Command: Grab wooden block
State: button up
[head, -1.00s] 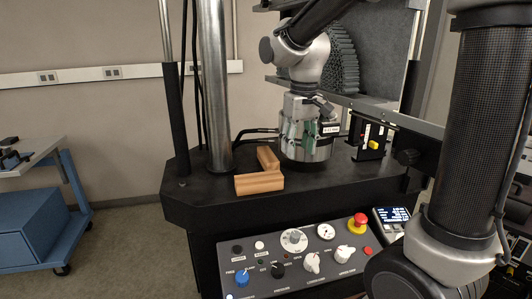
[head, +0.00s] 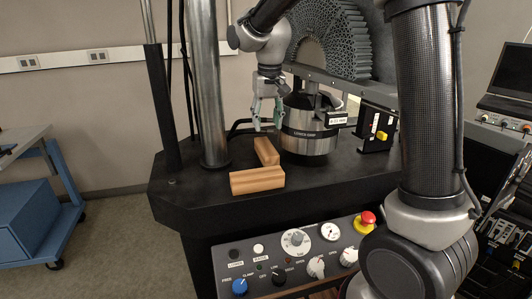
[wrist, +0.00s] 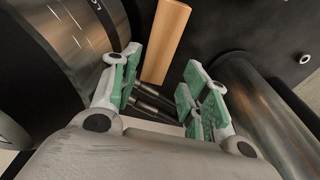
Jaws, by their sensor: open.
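Two wooden blocks lie on the black machine table. The front block (head: 257,181) lies roughly crosswise, and the rear block (head: 266,151) lies behind it at an angle, close to or touching it. My gripper (head: 267,125) is open and empty, pointing down above the rear block, just left of the metal cylinder. In the wrist view, my gripper (wrist: 163,65) has its green-padded fingers spread apart. One wooden block (wrist: 166,40) shows beyond and between the fingertips, cut off by the top edge. The other block is not visible there.
The metal cylinder (head: 309,132) stands close on the right of my gripper. A steel column (head: 209,90) rises on the left. A control panel (head: 297,250) with knobs and a red button is below the table front. Bare table (head: 190,180) lies left of the blocks.

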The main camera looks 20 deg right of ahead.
aim_at(266, 146)
notch_tip(266, 146, down, 5)
jog(key=shift+w+f, duration=0.1)
jog(key=shift+f, duration=0.1)
jog(key=f, duration=0.3)
jog(key=w+f, duration=0.1)
jog(key=f, duration=0.1)
jog(key=shift+f, duration=0.2)
jog(key=c, duration=0.7)
jog(key=shift+r, duration=0.1)
jog(key=shift+c, duration=0.2)
